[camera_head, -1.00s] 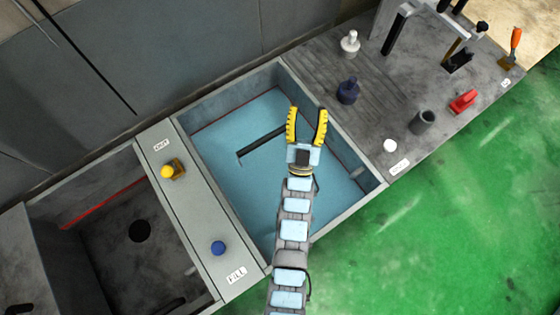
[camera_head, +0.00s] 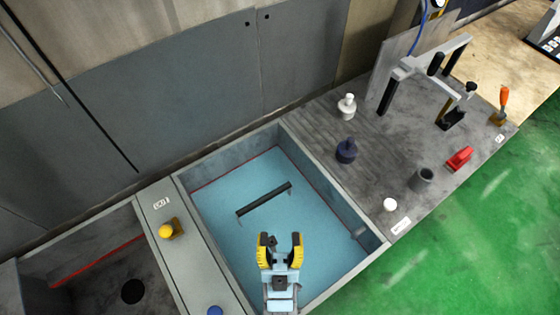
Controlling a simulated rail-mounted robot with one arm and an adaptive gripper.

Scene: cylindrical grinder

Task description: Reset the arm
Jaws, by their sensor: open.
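My gripper (camera_head: 280,246) is at the lower middle of the head camera view. Its two yellow-and-black fingers are spread apart with nothing between them. It is in front of the blue-floored basin (camera_head: 225,226) in the picture; its height above the basin floor is hard to tell. My arm runs down from it to the bottom edge of the picture.
A dark bar (camera_head: 264,199) lies in the basin. A yellow button (camera_head: 166,231) and a blue button (camera_head: 215,311) are on the left panel.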

